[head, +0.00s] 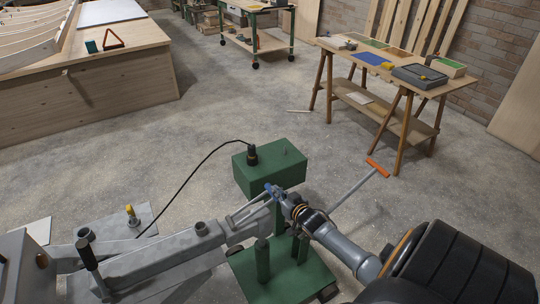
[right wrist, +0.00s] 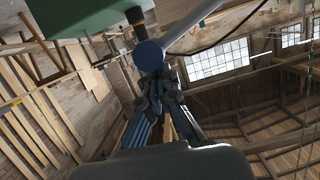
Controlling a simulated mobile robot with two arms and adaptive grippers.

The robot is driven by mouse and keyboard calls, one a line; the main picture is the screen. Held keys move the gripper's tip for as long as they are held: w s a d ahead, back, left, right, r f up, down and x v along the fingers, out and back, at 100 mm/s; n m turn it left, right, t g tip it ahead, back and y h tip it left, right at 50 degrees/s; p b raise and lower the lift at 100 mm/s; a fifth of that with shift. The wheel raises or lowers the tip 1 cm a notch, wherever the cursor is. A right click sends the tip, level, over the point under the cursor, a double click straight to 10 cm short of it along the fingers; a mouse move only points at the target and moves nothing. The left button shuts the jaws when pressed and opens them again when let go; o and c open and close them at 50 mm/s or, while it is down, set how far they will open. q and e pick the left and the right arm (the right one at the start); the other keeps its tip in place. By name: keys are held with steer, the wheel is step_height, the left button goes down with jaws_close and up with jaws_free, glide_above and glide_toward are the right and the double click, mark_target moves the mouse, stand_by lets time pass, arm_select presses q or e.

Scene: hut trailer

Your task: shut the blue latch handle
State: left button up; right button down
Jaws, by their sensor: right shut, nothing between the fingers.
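The blue latch handle (head: 269,188) shows as a small blue piece at the coupler end of the grey metal drawbar (head: 190,242). In the right wrist view its rounded blue end (right wrist: 149,55) sits on a grey bar, just beyond my fingertips. My right gripper (head: 280,193) reaches in from the lower right of the head view. Its fingers (right wrist: 158,85) are closed together and empty, at or very close to the blue end; I cannot tell whether they touch. The gripper hides part of the coupler. My left gripper is out of view.
A green block (head: 268,169) with a black cable stands behind the coupler, above a green base (head: 265,275). A rod with an orange grip (head: 377,168) slants up at right. A wooden worktable (head: 397,67) stands farther back. The concrete floor between is mostly clear.

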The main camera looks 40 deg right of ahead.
steer(key=shift+d+f+b, duration=0.3)
steer(key=shift+f+b, duration=0.05)
steer(key=shift+f, duration=0.45)
arm_select(q)
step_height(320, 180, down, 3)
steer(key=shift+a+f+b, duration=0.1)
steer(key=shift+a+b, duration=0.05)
steer(key=shift+b, duration=0.7)
arm_select(e)
steer(key=shift+s+d+f, duration=0.1)
steer(key=shift+d+f, duration=0.1)
steer(key=shift+f, duration=0.25)
steer(key=shift+s+d+f, duration=0.1)
steer(key=shift+d+f, duration=0.05)
steer(key=shift+f, duration=0.3)
steer(key=shift+s+f, duration=0.15)
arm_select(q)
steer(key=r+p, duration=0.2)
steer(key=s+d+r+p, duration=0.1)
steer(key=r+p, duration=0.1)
arm_select(e)
steer(key=s+a+r, duration=0.1)
steer(key=s+r, duration=0.6)
steer(key=s, duration=0.2)
steer(key=shift+s, duration=0.15)
